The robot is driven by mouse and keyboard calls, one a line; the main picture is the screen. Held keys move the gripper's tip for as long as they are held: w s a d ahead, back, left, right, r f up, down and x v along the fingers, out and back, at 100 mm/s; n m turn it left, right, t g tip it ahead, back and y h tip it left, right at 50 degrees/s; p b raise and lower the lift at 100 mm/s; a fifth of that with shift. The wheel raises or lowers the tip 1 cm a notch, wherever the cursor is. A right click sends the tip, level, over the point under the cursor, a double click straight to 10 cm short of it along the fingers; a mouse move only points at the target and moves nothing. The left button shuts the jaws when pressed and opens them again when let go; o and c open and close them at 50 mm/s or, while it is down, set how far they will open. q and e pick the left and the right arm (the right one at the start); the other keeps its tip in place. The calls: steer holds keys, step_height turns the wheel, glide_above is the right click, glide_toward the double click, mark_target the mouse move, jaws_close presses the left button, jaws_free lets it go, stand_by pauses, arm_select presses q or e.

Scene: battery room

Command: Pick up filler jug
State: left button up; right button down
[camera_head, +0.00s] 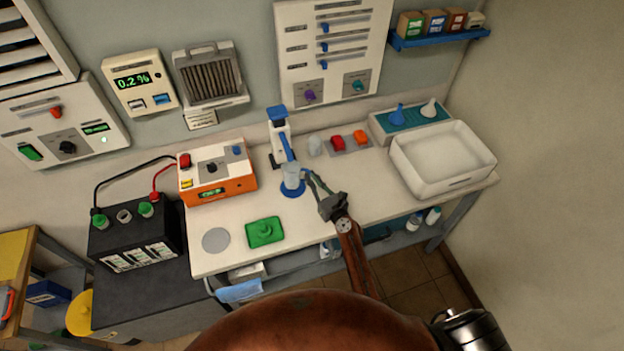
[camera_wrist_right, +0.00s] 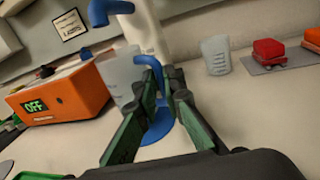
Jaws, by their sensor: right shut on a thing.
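The filler jug (camera_head: 291,176) is a translucent cup with a blue handle. It is at the blue round pad (camera_head: 292,194) below the white dispenser with blue parts (camera_head: 279,137); I cannot tell whether it touches the pad. My right gripper (camera_head: 309,176) is to the right of the jug. In the right wrist view the jug (camera_wrist_right: 122,76) is partly hidden by the fingers, and my right gripper (camera_wrist_right: 160,78) is shut on its blue handle (camera_wrist_right: 150,63). My left gripper is not in view.
An orange and white charger box (camera_head: 217,175) stands left of the jug. A small clear beaker (camera_head: 315,145) and red blocks (camera_head: 348,141) are behind to the right. A white basin (camera_head: 441,182) is at the right end. A green tray (camera_head: 264,232) sits on the front counter; bare counter lies right of it.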

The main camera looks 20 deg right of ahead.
steer(key=r+p+v, duration=0.1)
steer(key=v, duration=1.6)
steer(key=shift+s+d, duration=0.2)
steer(key=shift+s, duration=0.15)
steer(key=shift+r, duration=0.2)
stand_by(1.3)
